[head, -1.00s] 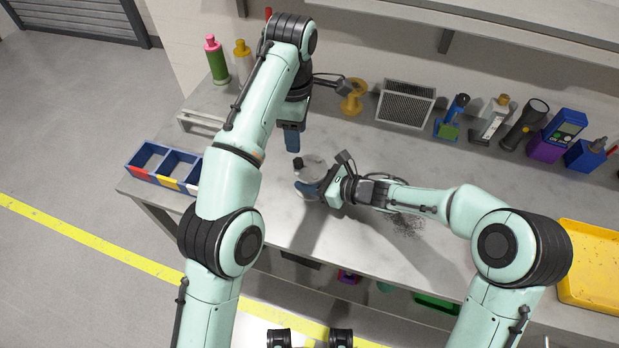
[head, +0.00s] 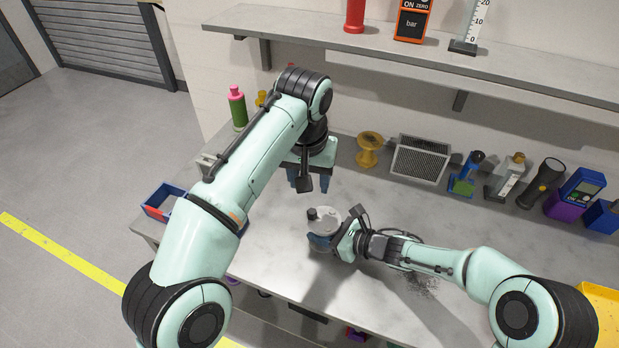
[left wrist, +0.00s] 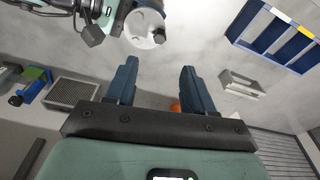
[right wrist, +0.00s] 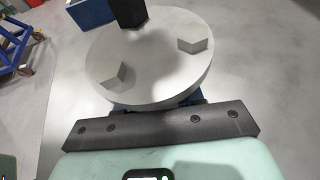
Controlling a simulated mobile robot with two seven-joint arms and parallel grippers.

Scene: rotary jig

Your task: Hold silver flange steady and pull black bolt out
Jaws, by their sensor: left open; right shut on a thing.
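The silver flange (head: 329,220) is a round grey disc above the bench, with the black bolt (head: 311,213) standing up near its left edge. My right gripper (head: 324,240) is shut on the flange. In the right wrist view the flange (right wrist: 150,65) carries two light hex heads and the black bolt (right wrist: 128,12) at its far side. My left gripper (head: 309,184) is open and empty, fingers pointing down, above and behind the flange. In the left wrist view the flange (left wrist: 140,30) lies beyond the open fingers, with the dark bolt (left wrist: 159,38) at its edge.
A blue bin (head: 160,203) stands at the bench's left end. A yellow spool (head: 369,150), a grey mesh box (head: 419,160) and several tools line the back wall. A shelf (head: 420,58) overhangs the bench. The bench (head: 390,205) around the flange is mostly clear.

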